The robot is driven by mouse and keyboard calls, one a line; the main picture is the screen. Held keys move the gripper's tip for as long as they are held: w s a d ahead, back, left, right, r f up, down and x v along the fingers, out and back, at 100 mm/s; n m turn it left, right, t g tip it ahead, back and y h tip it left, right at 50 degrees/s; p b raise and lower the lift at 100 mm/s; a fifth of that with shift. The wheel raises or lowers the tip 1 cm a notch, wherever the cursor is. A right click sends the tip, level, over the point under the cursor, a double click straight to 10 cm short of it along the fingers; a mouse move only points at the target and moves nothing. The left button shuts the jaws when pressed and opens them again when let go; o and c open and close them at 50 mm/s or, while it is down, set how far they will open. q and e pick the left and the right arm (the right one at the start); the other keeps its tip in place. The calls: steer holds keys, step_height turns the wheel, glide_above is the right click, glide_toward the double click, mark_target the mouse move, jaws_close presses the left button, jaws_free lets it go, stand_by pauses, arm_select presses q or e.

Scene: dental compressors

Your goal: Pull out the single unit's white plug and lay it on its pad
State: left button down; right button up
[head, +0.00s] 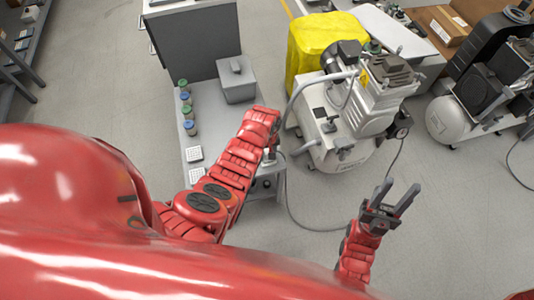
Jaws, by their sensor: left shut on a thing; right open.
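The single unit, a white compressor (330,133) with a grey motor, stands on the floor right of the grey bench (205,110). My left gripper (269,154) is over the bench's right edge, beside the compressor. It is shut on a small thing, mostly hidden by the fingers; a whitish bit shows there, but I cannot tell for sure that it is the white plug. A grey cable (290,215) runs from near this gripper, loops over the floor and rises to the compressor. My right gripper (400,188) is open and empty above the floor. I cannot make out the pad.
Several jars with green and blue lids (186,97) and a grey box (236,80) stand on the bench. A yellow cover (312,42) is behind the compressor. Another compressor (455,120) stands at the right. The floor (440,230) at the lower right is clear.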

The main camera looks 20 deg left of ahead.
arm_select(q)
steer(key=shift+r, duration=0.15)
steer(key=shift+r+p, duration=2.5)
steer(key=shift+r, duration=0.4)
